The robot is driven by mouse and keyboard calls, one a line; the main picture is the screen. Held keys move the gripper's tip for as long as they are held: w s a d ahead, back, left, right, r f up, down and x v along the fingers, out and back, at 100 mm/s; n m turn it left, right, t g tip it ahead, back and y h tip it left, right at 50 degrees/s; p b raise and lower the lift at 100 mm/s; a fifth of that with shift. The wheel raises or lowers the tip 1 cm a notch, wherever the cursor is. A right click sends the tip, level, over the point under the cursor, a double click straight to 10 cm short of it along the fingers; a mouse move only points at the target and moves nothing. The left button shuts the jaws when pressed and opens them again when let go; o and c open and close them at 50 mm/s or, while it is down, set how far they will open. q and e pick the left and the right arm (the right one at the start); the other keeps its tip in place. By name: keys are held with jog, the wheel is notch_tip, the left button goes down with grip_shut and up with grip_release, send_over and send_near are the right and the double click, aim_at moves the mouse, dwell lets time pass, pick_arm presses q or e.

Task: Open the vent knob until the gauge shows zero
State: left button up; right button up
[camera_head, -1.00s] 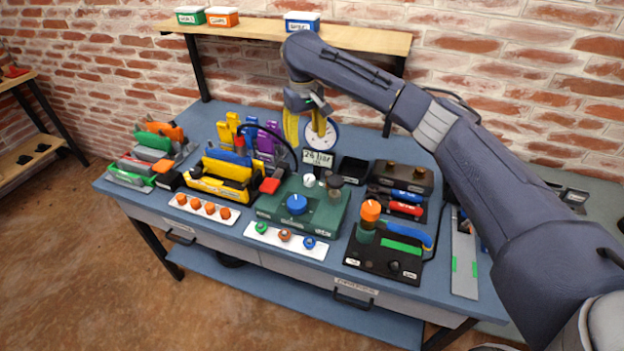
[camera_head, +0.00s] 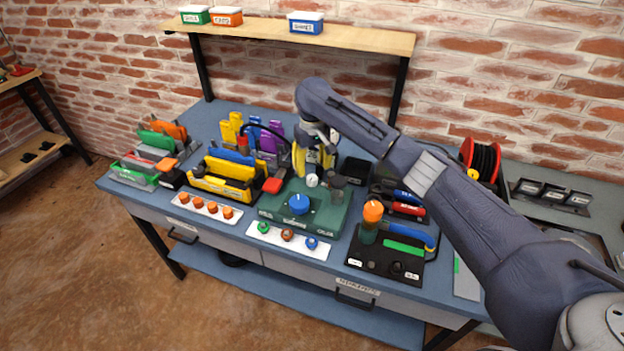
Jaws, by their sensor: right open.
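The green test unit (camera_head: 330,216) stands near the front middle of the bench. It has a large blue knob (camera_head: 298,203) with a white pointer on top and a small white knob (camera_head: 312,180) behind it. I cannot tell from the picture which is the vent knob. My right gripper (camera_head: 314,167), with yellow fingers, is open just above and behind the white knob, pointing down. It looks empty. The gauge and its display are hidden behind my right gripper and arm. My left gripper is not in view.
A dark grey cap (camera_head: 335,184) sits right of the white knob. A black tray (camera_head: 385,258) with an orange-topped tool (camera_head: 372,212) is to the right. Yellow pliers racks (camera_head: 222,188) are left. A strip of coloured knobs (camera_head: 288,238) lies in front.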

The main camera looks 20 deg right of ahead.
aim_at(312, 177)
jog(key=shift+f, duration=2.95)
jog(key=shift+o, duration=0.3)
grip_shut()
